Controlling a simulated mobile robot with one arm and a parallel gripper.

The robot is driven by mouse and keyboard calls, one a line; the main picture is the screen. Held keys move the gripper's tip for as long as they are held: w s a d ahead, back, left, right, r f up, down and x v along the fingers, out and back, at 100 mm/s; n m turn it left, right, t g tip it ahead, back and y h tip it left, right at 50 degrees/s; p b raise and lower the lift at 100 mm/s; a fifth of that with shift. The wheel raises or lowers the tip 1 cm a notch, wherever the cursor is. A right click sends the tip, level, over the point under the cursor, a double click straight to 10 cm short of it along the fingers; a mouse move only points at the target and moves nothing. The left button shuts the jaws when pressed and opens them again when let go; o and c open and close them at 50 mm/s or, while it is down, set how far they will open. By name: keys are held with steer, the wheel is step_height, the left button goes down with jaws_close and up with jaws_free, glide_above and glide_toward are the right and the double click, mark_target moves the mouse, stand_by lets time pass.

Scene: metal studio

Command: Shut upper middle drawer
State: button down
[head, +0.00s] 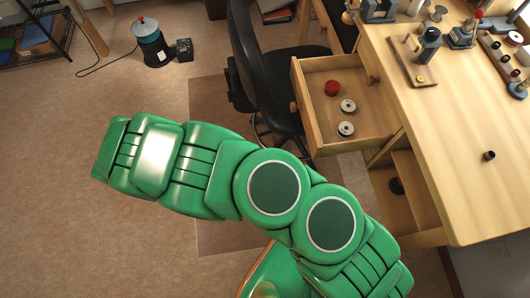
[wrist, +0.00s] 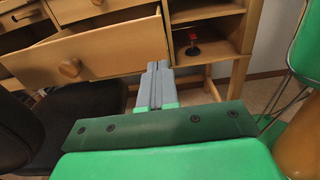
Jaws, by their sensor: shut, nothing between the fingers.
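A wooden drawer (head: 320,76) stands pulled out from the workbench in the head view, with a red round item (head: 332,88) and two metal spools (head: 347,106) inside. In the wrist view an open drawer's front (wrist: 110,50) with a round wooden knob (wrist: 70,68) fills the upper left. My gripper (wrist: 155,68) is shut and empty, its grey fingers pointing toward the bench near the right end of that drawer front. Whether they touch it I cannot tell. My fingers do not show in the head view, where only my green arm is seen.
A black office chair (head: 265,55) stands left of the drawer; it also shows at lower left in the wrist view (wrist: 75,110). Open shelves (wrist: 210,50) with a red-topped item lie right of the drawer. Tools crowd the bench top (head: 450,110). The floor at left is mostly clear.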

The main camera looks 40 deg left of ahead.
mark_target(314, 151)
steer(key=x, duration=0.8)
steer(key=shift+w+d, duration=0.1)
steer(key=shift+w+d, duration=0.1)
steer(key=x, duration=1.8)
steer(key=shift+w+d, duration=0.25)
steer(key=shift+d, duration=0.05)
